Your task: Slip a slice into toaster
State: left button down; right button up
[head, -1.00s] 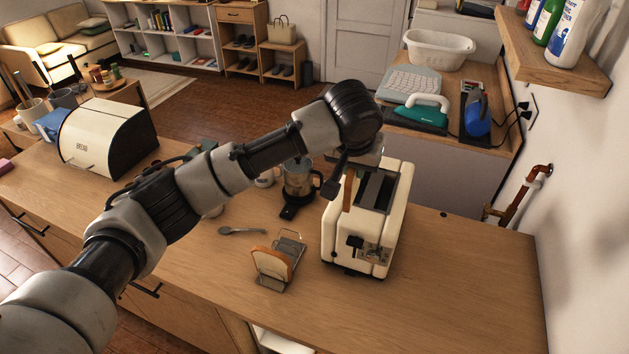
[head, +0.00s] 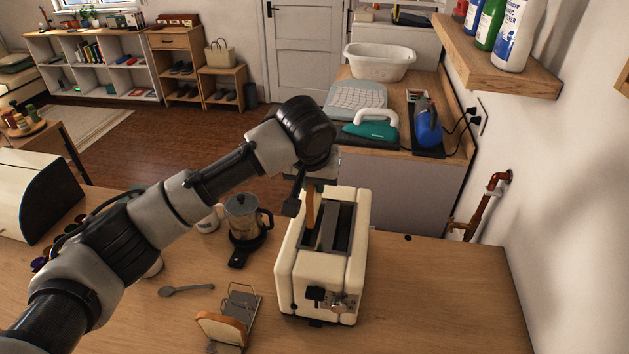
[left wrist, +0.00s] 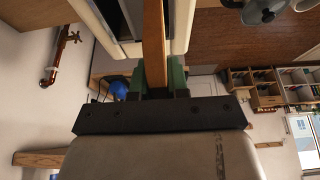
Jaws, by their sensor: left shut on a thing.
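The cream toaster (head: 291,279) stands on the wooden counter, its dark slots facing up and its lever side toward me. My left gripper (head: 314,180) is above the toaster's far part, shut on a brown-edged bread slice (head: 310,212). The slice is upright, edge-on, at the left slot; I cannot tell how far its lower edge is inside. In the left wrist view the slice (left wrist: 154,42) stands out from between the green fingertips (left wrist: 157,78), in front of the toaster (left wrist: 98,22). Another slice (head: 221,331) stands in a wire rack (head: 243,298). My right gripper is not in view.
The counter (head: 440,300) right of the toaster is clear up to the wall.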

aim_at(315, 201)
pick_arm(q)
jog(key=shift+s+f+b, duration=0.15)
jog(key=shift+f+b, duration=0.45)
jog(key=shift+f, duration=1.95)
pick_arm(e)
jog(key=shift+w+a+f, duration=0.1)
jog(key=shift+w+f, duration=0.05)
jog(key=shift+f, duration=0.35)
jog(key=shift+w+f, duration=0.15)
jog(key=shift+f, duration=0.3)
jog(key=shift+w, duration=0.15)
pick_arm(q)
jog(key=c, duration=1)
grip_release()
jog(key=shift+c, duration=0.2)
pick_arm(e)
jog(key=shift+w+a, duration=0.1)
pick_arm(q)
notch_tip(315, 201, up, 8)
jog(key=p, duration=0.8)
jog(key=shift+p, duration=0.3)
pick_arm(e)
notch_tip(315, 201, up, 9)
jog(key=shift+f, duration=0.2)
